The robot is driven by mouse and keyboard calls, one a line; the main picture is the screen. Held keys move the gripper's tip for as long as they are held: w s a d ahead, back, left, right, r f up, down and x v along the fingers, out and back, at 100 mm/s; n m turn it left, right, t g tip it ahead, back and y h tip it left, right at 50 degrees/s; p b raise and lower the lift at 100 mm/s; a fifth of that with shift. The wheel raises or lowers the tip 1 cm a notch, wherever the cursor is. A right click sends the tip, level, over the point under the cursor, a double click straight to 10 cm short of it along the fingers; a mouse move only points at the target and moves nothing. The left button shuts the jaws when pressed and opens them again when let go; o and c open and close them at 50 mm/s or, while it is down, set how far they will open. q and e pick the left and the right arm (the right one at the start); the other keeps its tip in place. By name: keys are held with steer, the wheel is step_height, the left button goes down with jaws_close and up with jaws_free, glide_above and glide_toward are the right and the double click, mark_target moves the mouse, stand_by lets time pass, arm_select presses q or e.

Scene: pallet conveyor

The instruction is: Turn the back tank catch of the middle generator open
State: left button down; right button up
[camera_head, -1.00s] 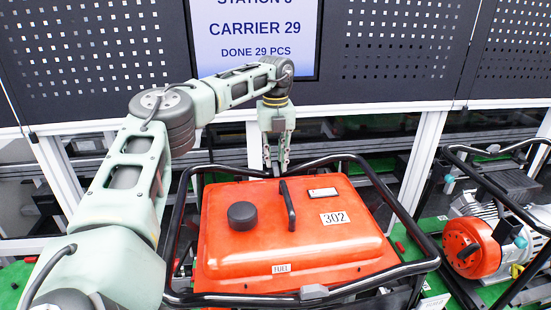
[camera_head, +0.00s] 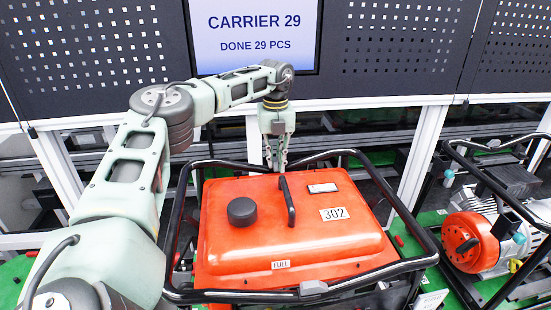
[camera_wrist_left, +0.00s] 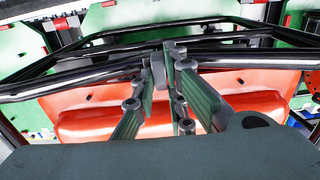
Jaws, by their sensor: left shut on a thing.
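The middle generator has an orange tank (camera_head: 300,240) with a black cap, a handle and the number 302, inside a black tube frame. The head view hides this catch behind the fingers. A similar grey front catch (camera_head: 313,289) sits at the tank's front edge. My right gripper is not in view.
The frame's black rear bar (camera_head: 340,153) runs close by the left gripper. Another generator (camera_head: 470,240) with a round orange cover stands at the right. Behind are a perforated dark panel (camera_head: 400,50) and a screen (camera_head: 253,35) reading CARRIER 29.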

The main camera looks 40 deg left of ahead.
arm_select(q)
steer(key=shift+a, duration=0.1)
steer(key=m, duration=0.5)
steer(key=shift+s+a+m, duration=0.15)
steer(key=shift+m, duration=0.15)
steer(key=shift+a+m, duration=0.15)
steer(key=shift+m, duration=2.15)
steer(key=c, duration=2)
jaws_free()
steer(key=shift+f, duration=0.1)
steer(key=shift+c, duration=0.2)
step_height(320, 180, up, 12)
